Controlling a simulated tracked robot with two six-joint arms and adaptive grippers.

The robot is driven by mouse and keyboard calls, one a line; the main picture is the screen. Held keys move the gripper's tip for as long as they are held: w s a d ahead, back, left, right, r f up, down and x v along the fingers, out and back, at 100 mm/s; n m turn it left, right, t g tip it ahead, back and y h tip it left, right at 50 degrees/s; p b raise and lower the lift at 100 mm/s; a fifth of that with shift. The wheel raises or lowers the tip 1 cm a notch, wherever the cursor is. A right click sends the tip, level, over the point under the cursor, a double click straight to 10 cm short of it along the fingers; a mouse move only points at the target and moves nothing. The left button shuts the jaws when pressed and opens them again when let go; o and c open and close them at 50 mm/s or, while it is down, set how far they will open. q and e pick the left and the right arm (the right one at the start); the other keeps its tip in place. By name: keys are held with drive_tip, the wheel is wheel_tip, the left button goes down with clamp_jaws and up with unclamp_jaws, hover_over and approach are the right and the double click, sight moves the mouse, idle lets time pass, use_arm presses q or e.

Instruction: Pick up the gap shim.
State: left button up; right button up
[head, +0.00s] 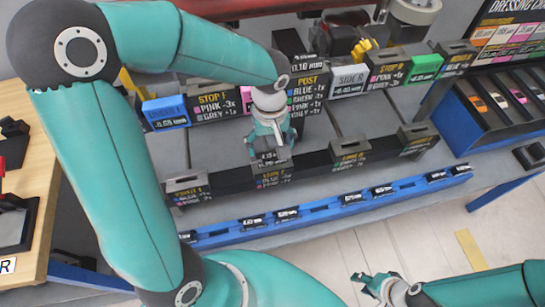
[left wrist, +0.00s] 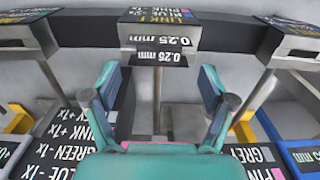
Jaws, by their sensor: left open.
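A small grey block with a dark "0.25 mm" label (left wrist: 158,40) sits at the middle of the dark rail in the left wrist view. It looks like the gap shim, though no label names it so. In the head view its label (head: 267,156) shows just below my left gripper (head: 270,143). My left gripper (left wrist: 160,85) is open, its two fingers spread to either side below the block in the wrist picture, with nothing between them. Whether a finger touches the block I cannot tell. My right gripper (head: 376,284) is low in the head view, away from the rail.
A blue rail (head: 320,208) with several small labelled pieces runs along the front edge. A wooden bench (head: 45,150) is at left.

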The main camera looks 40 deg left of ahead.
use_arm(q)
drive_tip(key=f, duration=0.4)
drive_tip(key=shift+s+d+f+p, duration=0.1)
drive_tip(key=shift+d+f+p, duration=0.1)
drive_tip(key=shift+f+p, duration=0.2)
drive_tip(key=c, duration=1.3)
drive_tip(key=shift+r, duration=0.1)
wheel_tip(320, 180, up, 20)
drive_tip(key=f, duration=0.1)
wheel_tip(320, 180, up, 5)
drive_tip(key=p, duration=0.4)
hover_over(272, 155)
drive_tip(key=shift+r, duration=0.2)
drive_tip(key=shift+f, duration=0.1)
